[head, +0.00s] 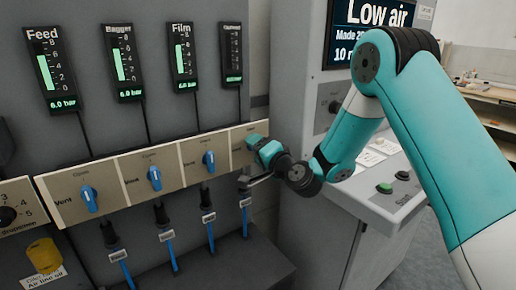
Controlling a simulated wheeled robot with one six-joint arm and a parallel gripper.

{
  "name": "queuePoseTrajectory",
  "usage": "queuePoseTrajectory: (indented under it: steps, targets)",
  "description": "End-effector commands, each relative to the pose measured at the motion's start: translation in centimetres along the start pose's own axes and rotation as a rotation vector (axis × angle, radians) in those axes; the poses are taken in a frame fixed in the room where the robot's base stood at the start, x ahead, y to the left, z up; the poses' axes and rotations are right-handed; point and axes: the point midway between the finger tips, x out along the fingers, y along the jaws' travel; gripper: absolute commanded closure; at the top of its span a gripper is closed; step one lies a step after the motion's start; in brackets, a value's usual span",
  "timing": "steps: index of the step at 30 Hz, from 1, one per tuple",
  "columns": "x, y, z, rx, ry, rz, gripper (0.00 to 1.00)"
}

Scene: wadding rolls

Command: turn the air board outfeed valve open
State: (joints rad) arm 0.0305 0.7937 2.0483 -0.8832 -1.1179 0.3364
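The air board (180,50) fills the left of the head view, with a row of valve plates under its gauges. The far right gauge (231,55), whose small label seems to read Outfeed, has a dark column with little or no green. The valve plate (237,142) below it is mostly covered by my wrist, and its knob is hidden. My gripper (247,181) is at this plate's lower right, close to the board. Its fingers are small and partly hidden, so I cannot tell whether they are open or touch the knob.
Feed (88,199), Bagger (154,178) and Film (208,161) valves have blue knobs, roughly upright; their gauges show green columns. Blue-banded hoses hang below. A yellow knob (44,255) is at lower left. A console (385,190) with buttons and a "Low air" screen (375,18) stand right.

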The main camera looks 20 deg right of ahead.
Motion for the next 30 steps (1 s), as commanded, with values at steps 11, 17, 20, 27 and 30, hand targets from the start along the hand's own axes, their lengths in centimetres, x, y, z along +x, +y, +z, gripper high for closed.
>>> queuePoseTrajectory:
  steps: [11, 17, 20, 27, 30]
  targets:
    - [-0.02, -0.03, -0.11, 0.282, 0.002, 0.001, 0.60]
    - [-0.03, 0.04, -0.09, 0.369, 0.002, 0.002, 0.60]
    - [-0.03, 0.06, -0.08, 0.395, 0.002, 0.002, 0.60]
    - [-0.03, 0.09, -0.06, 0.421, 0.002, 0.001, 0.60]
    - [-0.03, 0.10, -0.05, 0.422, 0.002, 0.001, 0.60]
